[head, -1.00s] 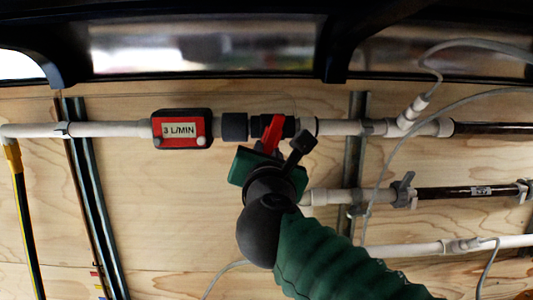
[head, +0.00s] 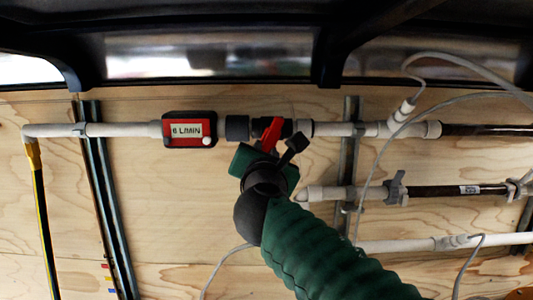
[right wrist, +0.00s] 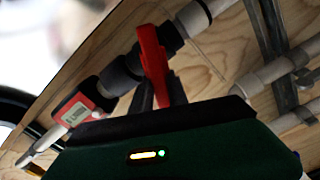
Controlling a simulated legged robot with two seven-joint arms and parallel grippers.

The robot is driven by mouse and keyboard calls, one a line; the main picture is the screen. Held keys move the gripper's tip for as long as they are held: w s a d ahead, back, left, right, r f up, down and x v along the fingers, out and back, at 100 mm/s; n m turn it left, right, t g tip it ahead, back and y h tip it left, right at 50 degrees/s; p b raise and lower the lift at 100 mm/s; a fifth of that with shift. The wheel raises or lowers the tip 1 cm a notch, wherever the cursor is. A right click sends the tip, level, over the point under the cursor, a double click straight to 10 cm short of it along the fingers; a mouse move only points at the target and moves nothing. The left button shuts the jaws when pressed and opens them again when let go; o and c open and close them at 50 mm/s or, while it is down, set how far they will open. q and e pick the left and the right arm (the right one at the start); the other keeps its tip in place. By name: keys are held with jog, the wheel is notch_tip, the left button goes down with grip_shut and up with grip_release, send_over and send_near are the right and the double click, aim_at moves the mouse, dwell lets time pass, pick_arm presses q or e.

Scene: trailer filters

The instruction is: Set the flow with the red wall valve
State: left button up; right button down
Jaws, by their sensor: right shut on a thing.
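The red valve handle (head: 270,132) sits on the upper white pipe, on a black valve body (head: 289,128). My right gripper (head: 276,146) reaches up from below and is shut on the handle. In the right wrist view the red handle (right wrist: 153,62) stands between the two dark fingers (right wrist: 160,95). The handle is tilted a little off upright in the head view. Left of the valve, a red and black flow meter (head: 189,129) reads 6 L/MIN. It also shows in the right wrist view (right wrist: 78,112), too blurred to read. My left gripper is not in view.
Two lower pipe runs, the middle one (head: 425,191) and the lowest (head: 400,245), lie to the right of my arm. A grey cable (head: 370,185) hangs across them. Metal rails (head: 108,200) stand on the plywood wall. The wall left of my gripper is mostly bare.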

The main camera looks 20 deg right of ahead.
jog(key=c, duration=1.6)
grip_release()
jog(key=shift+a+f, duration=0.1)
jog(key=shift+f, duration=0.2)
jog(key=shift+c, duration=0.2)
jog(key=o, duration=0.4)
jog(key=shift+w, duration=0.3)
jog(key=shift+c, duration=0.2)
jog(key=shift+s+r, duration=0.1)
jog(key=b+v, duration=0.8)
jog(key=v, duration=0.8)
jog(key=shift+s, duration=0.2)
jog(key=shift+a, duration=0.1)
